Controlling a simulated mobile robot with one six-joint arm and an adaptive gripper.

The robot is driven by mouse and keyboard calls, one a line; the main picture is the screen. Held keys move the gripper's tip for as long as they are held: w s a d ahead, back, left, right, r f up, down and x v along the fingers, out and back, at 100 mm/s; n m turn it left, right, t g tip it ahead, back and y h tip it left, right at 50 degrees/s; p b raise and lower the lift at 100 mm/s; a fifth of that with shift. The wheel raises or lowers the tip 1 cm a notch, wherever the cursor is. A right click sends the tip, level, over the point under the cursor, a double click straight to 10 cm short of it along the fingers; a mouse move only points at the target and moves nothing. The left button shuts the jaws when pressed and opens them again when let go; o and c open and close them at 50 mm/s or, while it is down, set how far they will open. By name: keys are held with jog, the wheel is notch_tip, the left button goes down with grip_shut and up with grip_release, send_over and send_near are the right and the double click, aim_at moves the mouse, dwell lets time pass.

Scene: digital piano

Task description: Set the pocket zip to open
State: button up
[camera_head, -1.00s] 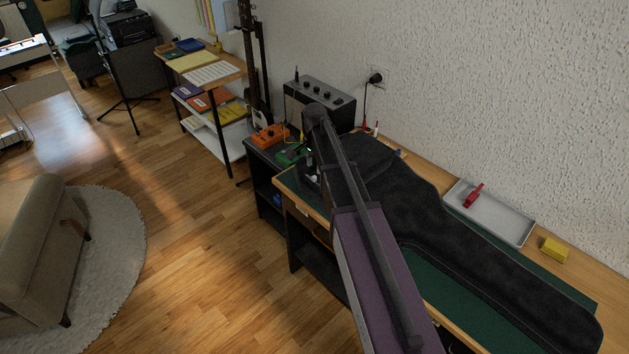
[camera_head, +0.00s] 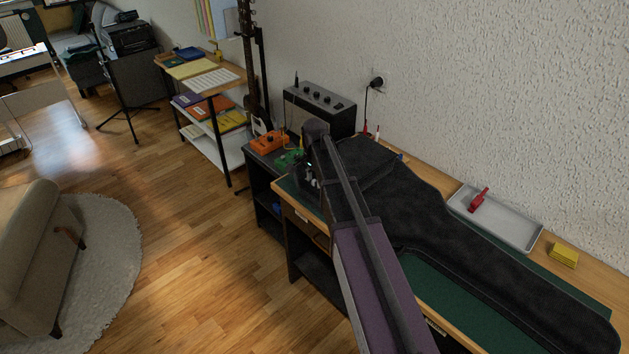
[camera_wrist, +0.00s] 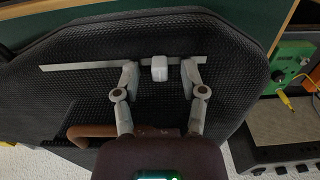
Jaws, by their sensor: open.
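The black case (camera_head: 440,225) lies along the table, and its near-left end fills much of the wrist view (camera_wrist: 75,95). Its pocket zip (camera_wrist: 90,65) shows there as a thin pale grey strip running left to right. A small whitish zip pull (camera_wrist: 160,68) sits on the strip, right of its middle. My gripper (camera_wrist: 159,75) is open, with one finger on each side of the pull. Gaps show on both sides, so the fingers are not gripping it. In the head view my arm hides most of the gripper and the zip.
A brown handle (camera_wrist: 92,131) is on the case, left of my gripper. A green pedal (camera_wrist: 290,62) with a yellow plug lies just right of the case. A grey tray (camera_head: 500,222) with a red tool and a yellow block (camera_head: 564,254) are on the table.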

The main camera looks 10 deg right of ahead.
grip_shut()
jog(key=s+d, duration=0.2)
jog(key=s, duration=0.1)
jog(key=s+d, duration=0.1)
jog(key=s, duration=0.3)
jog(key=s+d, duration=0.2)
jog(key=s, duration=0.1)
jog(key=shift+s+d, duration=0.35)
grip_release()
jog(key=shift+d, duration=0.1)
jog(key=shift+w, duration=0.15)
